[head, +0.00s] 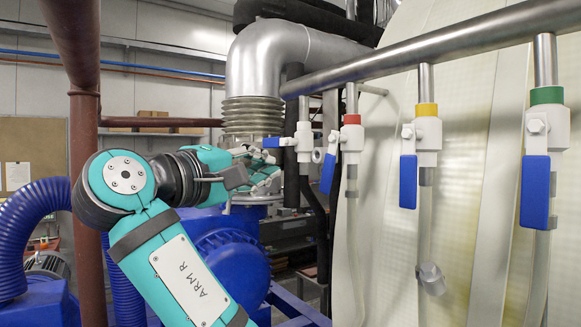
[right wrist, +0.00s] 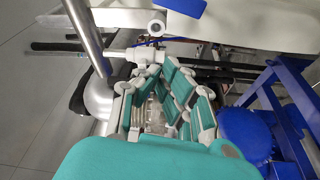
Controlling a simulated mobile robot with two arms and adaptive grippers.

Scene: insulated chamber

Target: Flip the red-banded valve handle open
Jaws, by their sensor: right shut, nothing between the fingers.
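The red-banded valve (head: 352,132) has a white body and hangs from the steel pipe in the head view. Its blue handle (head: 328,172) points down, tilted slightly, its lower end to the left. My right gripper (head: 268,178) is left of this handle, apart from it in the picture, below the leftmost valve. It is shut and empty. In the right wrist view its teal and grey fingers (right wrist: 160,98) are in the middle, with a blue handle (right wrist: 182,8) at the top edge; I cannot tell which valve that belongs to. My left gripper is not in view.
The leftmost valve (head: 304,140) has its blue handle (head: 281,142) sticking out left, close above my gripper. Yellow-banded (head: 428,130) and green-banded (head: 547,125) valves stand to the right, handles down. The steel pipe (head: 420,47) runs above. Blue machinery (head: 230,250) stands below.

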